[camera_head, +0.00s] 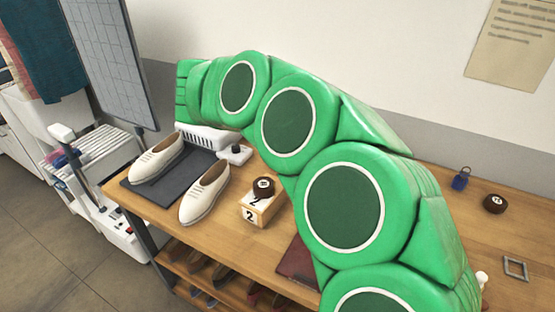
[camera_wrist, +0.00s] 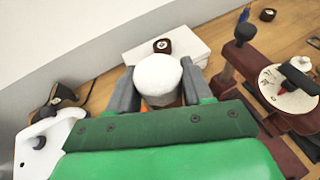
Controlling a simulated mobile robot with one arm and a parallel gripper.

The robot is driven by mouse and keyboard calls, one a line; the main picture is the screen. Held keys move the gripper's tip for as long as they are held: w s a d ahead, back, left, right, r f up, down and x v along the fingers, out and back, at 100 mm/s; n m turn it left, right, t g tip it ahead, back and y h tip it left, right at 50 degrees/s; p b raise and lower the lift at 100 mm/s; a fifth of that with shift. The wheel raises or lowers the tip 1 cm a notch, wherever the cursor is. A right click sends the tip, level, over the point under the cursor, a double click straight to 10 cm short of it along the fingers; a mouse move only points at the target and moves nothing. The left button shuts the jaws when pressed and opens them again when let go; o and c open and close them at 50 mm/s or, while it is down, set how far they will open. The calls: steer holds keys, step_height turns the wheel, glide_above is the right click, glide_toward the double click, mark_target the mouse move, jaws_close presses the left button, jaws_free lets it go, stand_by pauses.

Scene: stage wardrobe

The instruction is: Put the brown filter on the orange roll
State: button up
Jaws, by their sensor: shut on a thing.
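My gripper (camera_wrist: 160,88) is shut on a white-topped round thing (camera_wrist: 158,72) in the wrist view. A little orange shows at its lower edge; I cannot tell whether this is the orange roll. In the head view my green arm hides the gripper. Three round brown pieces with pale marks could be the brown filter. One (camera_head: 263,187) sits on a wooden block marked 2 (camera_head: 268,211). Another (camera_head: 495,204) lies at the right of the table; it also shows in the wrist view (camera_wrist: 267,14). The third (camera_wrist: 162,46) is on a white box, beyond the held thing.
Two cream shoes (camera_head: 205,193) are at the table's left, one on a dark mat (camera_head: 139,189). A dark red stand with a round dial (camera_wrist: 287,90) is right of my gripper. A blue padlock-like thing (camera_head: 460,181) and a metal frame (camera_head: 515,267) lie at the right.

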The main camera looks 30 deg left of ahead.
step_height(320, 180, down, 11)
steer(key=shift+w+a+f, duration=1.35)
steer(key=shift+w+f, duration=0.2)
steer(key=shift+w, duration=0.2)
steer(key=shift+w+a+f, duration=1.4)
steer(key=shift+w+f, duration=0.15)
steer(key=shift+w, duration=0.25)
steer(key=shift+w+a+f, duration=1.35)
steer(key=shift+w+f, duration=0.2)
steer(key=shift+w, duration=0.2)
steer(key=shift+w+a+f, duration=0.2)
steer(key=shift+w+f, duration=0.05)
steer(key=shift+f, duration=1.6)
steer(key=shift+f, duration=0.1)
steer(key=o, duration=1.1)
steer(key=shift+c, duration=0.2)
